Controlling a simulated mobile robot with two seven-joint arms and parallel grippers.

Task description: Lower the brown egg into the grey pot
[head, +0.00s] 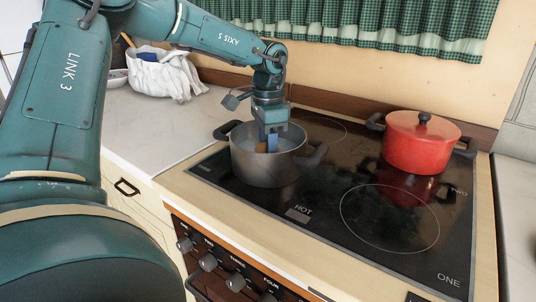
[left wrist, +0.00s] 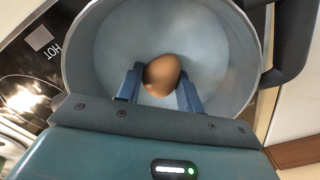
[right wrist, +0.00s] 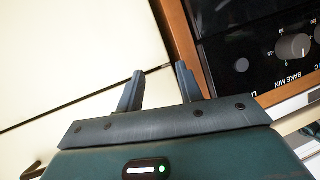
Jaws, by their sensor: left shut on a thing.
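The grey pot (head: 265,168) stands on the black stove top at its left side, with dark handles on both sides. In the left wrist view the pot's rim and pale inside (left wrist: 215,50) surround the egg. The brown egg (left wrist: 162,75) is between the two blue fingers of my left gripper (left wrist: 160,88), which is shut on it, over the pot's opening. My right gripper (right wrist: 157,85) is open and empty in front of pale cabinet fronts.
A red lidded pot (head: 420,143) stands at the back right of the stove top (head: 330,215). A white cloth bag (head: 165,78) sits on the counter at the back left. Oven knobs (right wrist: 293,47) show near the right gripper.

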